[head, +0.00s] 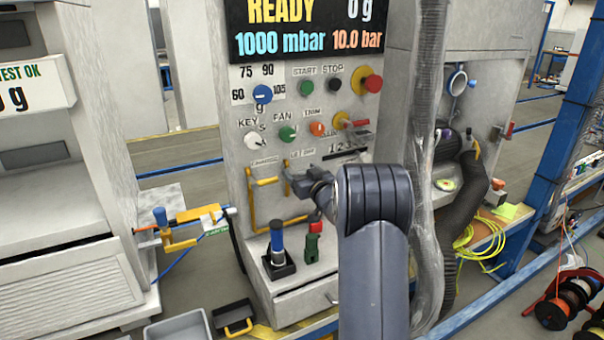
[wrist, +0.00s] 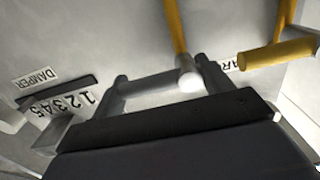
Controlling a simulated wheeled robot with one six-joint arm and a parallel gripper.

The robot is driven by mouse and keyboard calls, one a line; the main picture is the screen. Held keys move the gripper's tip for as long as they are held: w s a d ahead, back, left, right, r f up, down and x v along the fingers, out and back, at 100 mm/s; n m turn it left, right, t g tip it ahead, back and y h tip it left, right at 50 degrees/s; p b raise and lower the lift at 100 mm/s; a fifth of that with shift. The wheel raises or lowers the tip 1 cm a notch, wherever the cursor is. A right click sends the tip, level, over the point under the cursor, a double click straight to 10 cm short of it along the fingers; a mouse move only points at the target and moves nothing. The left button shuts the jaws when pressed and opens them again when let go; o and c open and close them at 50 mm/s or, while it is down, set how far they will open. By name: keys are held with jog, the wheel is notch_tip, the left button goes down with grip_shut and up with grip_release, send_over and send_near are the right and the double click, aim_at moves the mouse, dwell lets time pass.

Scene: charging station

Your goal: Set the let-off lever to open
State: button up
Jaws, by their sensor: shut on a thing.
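The let-off lever (head: 287,163) is a yellow handle under the LET OFF label on the grey front panel, mostly hidden by my gripper in the head view. My gripper (head: 292,182) reaches it from the right. In the wrist view the lever's yellow arm (wrist: 175,28) comes down from the top edge to a pale round end (wrist: 188,78) between the two fingers. My gripper (wrist: 166,82) is shut on it. The exact angle of the lever is hard to tell behind my gripper.
The yellow charging lever (head: 264,182) is close on the left; it shows at the right in the wrist view (wrist: 262,57). A damper scale (head: 345,152) and a hanging clear hose (head: 426,150) are to the right.

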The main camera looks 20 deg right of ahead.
jog(key=c, duration=0.5)
jog(key=shift+c, duration=0.2)
jog(key=shift+m+p, duration=0.35)
jog(key=shift+m, duration=0.05)
jog(key=m+p, duration=0.2)
jog(key=shift+f+m, duration=0.4)
jog(key=m, duration=0.1)
jog(key=m+p, duration=0.1)
jog(key=m, duration=0.1)
jog(key=f+m, duration=0.1)
jog(key=shift+a+m+p, duration=0.3)
jog(key=shift+p, duration=0.1)
jog(key=shift+a+f+m+p, duration=0.2)
jog(key=shift+a+m+p, duration=0.15)
jog(key=shift+m, duration=1.3)
jog(key=shift+a+f+m+p, duration=0.25)
jog(key=shift+a+m+p, duration=0.15)
jog(key=shift+m, duration=1.2)
jog(key=shift+a+f+m+p, duration=0.2)
jog(key=shift+a+m+p, duration=0.15)
jog(key=shift+m, duration=1.3)
